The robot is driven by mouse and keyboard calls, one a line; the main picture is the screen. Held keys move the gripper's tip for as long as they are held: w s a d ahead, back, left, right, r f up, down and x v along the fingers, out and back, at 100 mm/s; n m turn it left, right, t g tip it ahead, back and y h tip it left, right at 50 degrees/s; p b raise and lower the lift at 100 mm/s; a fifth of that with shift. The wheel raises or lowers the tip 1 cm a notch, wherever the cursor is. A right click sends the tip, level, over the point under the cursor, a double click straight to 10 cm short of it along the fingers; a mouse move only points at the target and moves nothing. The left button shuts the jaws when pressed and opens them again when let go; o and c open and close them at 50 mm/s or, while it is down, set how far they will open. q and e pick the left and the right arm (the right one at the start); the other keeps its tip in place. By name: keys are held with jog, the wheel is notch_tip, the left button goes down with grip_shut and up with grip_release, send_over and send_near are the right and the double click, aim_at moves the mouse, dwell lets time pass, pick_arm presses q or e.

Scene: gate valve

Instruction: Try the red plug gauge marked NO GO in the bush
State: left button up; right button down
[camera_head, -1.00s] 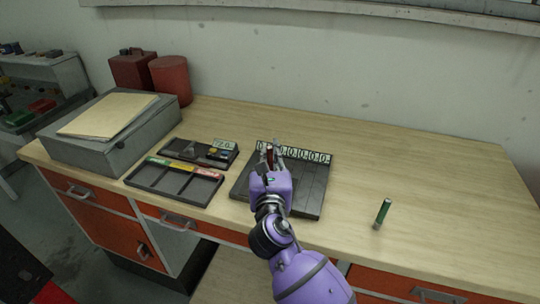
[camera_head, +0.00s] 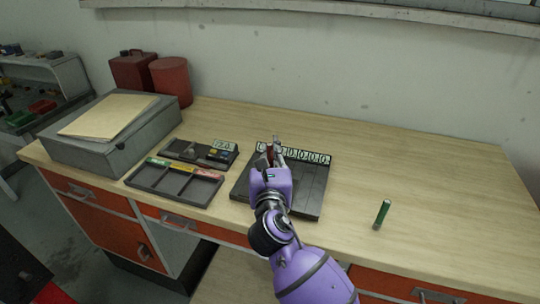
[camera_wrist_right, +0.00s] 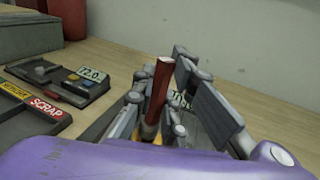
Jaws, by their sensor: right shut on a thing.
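The red plug gauge (camera_wrist_right: 158,92) stands nearly upright between the fingers of my right gripper (camera_wrist_right: 162,108) in the right wrist view. In the head view the red gauge (camera_head: 269,153) is a small dark red bit at the tips of my right gripper (camera_head: 273,153), over the dark slotted rack (camera_head: 312,195). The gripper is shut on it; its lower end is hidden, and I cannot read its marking. A small grey round piece (camera_head: 191,151), perhaps the bush, sits on the dark stand labelled 72.0 (camera_head: 172,155). My left gripper is not in view.
A sorting tray (camera_head: 172,193) with coloured labels, one reading SCRAP, is left of the rack. A grey box (camera_head: 105,135) and red containers (camera_head: 170,80) stand back left. The bench's right side is mostly clear.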

aim_at(270, 144)
jog(key=shift+r, duration=1.15)
notch_tip(270, 144, up, 2)
jog(key=shift+r, duration=0.55)
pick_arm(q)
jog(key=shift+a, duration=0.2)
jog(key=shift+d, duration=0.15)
pick_arm(e)
jog(key=shift+f, duration=0.1)
